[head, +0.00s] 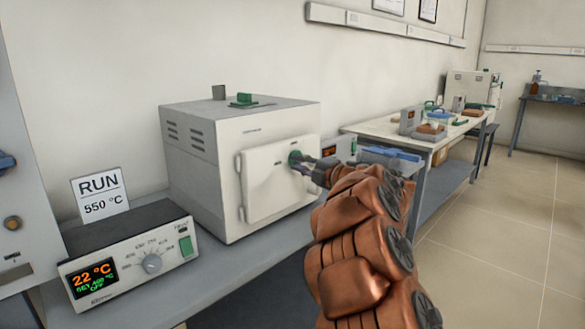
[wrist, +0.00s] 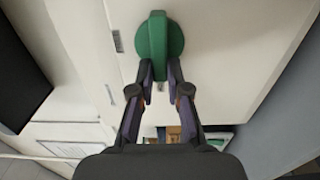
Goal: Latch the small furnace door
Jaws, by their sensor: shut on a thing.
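The small furnace (head: 200,185) is a white box on the grey bench. Its white door (head: 262,190) lies against the front face; I cannot tell whether it is fully flush. A round green latch knob (head: 294,157) sits near the door's upper right. In the wrist view the knob (wrist: 178,36) has a raised green grip bar in line with my fingers. My gripper (head: 305,165) is at the knob. In the wrist view its fingertips (wrist: 160,76) are shut on the lower end of the bar, which they partly hide.
A controller box (head: 130,265) reading 22 °C stands on the bench (head: 215,285), left of the furnace. A "RUN 550 °C" sign (head: 100,195) stands behind it. A second table (head: 430,140) with labware is beyond my arm. The tiled floor (head: 500,240) at right is clear.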

